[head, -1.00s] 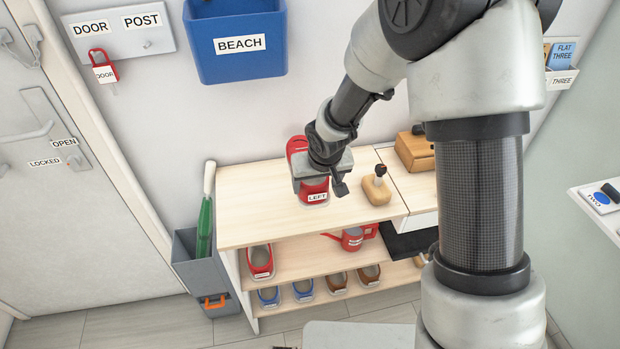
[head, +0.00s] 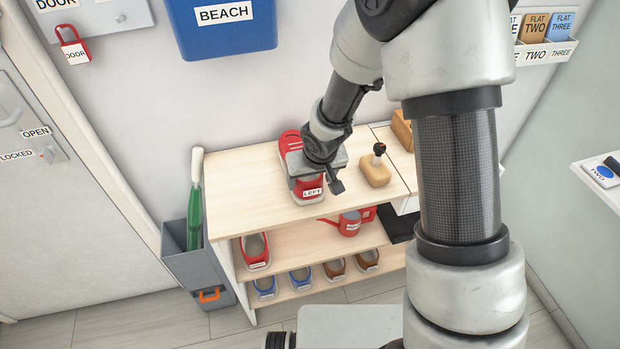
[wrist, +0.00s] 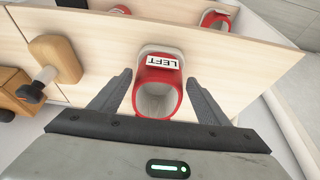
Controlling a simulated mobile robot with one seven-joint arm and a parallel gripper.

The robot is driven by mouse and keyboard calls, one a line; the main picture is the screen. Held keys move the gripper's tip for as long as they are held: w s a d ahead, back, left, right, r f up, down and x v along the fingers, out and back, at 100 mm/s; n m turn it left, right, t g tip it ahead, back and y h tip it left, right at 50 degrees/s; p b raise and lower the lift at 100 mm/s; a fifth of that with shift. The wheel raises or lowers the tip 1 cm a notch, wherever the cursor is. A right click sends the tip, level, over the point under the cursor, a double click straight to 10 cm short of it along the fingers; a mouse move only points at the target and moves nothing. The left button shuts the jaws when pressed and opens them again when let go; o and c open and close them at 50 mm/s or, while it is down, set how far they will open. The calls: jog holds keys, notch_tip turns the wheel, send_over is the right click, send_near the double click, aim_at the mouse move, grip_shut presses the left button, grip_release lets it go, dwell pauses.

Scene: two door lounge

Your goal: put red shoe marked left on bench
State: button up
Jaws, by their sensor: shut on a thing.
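The red shoe marked LEFT (head: 309,193) is at the bench top, its labelled end toward the front edge. My gripper (head: 318,172) is above it with the fingers down, shut on it. In the wrist view the fingers (wrist: 157,84) lie along both sides of the red shoe (wrist: 157,76), with its label and opening showing. The shoe looks level and at or very near the wood; I cannot tell whether its sole touches. The bench (head: 240,195) has a pale wooden top. My gripper hides part of the shoe's middle.
Another red shoe (head: 255,250), a red watering can (head: 350,222) and blue and brown shoes are on shelves below. A grey bin (head: 195,260) stands left. The bench top's left part is clear.

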jog(key=shift+f, duration=0.25)
jog(key=o, duration=1.7)
jog(key=shift+r, duration=0.1)
